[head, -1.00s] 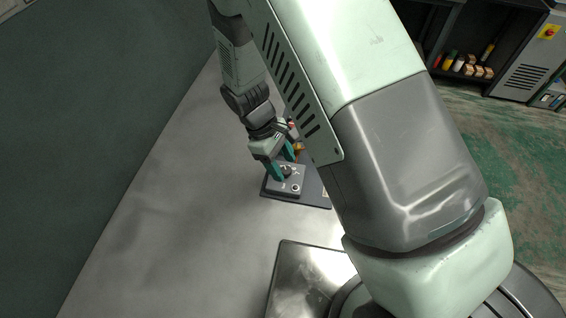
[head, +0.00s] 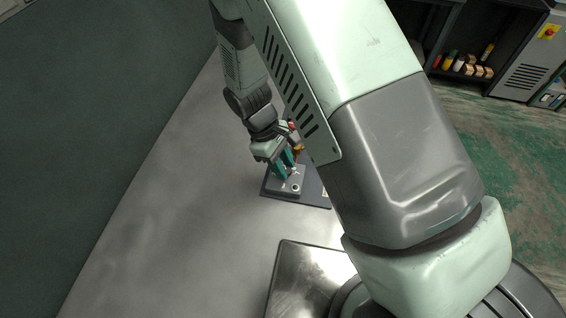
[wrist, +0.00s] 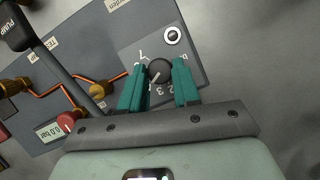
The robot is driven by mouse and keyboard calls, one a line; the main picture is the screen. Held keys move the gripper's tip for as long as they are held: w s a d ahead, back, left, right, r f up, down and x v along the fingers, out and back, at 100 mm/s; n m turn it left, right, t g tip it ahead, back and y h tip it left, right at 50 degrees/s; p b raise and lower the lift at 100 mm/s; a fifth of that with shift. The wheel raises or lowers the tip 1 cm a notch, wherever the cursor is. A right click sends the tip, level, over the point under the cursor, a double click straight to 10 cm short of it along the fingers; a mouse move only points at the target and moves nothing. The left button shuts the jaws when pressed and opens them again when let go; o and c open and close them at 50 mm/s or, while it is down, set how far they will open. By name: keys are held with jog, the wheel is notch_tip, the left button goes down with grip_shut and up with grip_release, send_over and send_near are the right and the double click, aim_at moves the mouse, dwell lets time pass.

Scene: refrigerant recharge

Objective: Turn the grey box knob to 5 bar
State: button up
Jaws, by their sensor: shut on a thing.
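The grey box (wrist: 132,52) has a round black knob (wrist: 159,70) with a white pointer line, and numbers are printed around it. The pointer points to the lower left in the wrist view; the number it meets is too small to read surely. My gripper (wrist: 161,75) has its two teal fingers shut on the knob, one on each side. In the head view, my gripper (head: 286,170) reaches down onto the grey box (head: 291,187), and its fingers hide most of the knob. A small display (wrist: 49,133) reads 0.0 bar.
The box sits on a dark panel (head: 315,193) with copper pipes (wrist: 40,93), brass fittings and a red knob (wrist: 67,121). A black hose (wrist: 75,80) marked PUMP runs close by the left finger. The bench (head: 180,210) left of the panel is clear.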

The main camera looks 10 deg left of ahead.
jog(key=shift+w+m+g+y, duration=0.1)
jog(key=shift+m+g+y, duration=0.25)
jog(key=shift+m, duration=1.05)
jog(key=shift+w+m+g+y, duration=0.15)
jog(key=shift+m+g, duration=0.4)
jog(key=shift+m, duration=0.85)
jog(key=o, duration=1.1)
jog(key=shift+d, duration=0.1)
jog(key=shift+c, duration=0.2)
jog(key=v, duration=1)
jog(key=shift+w+r, duration=0.15)
jog(key=shift+r, duration=0.2)
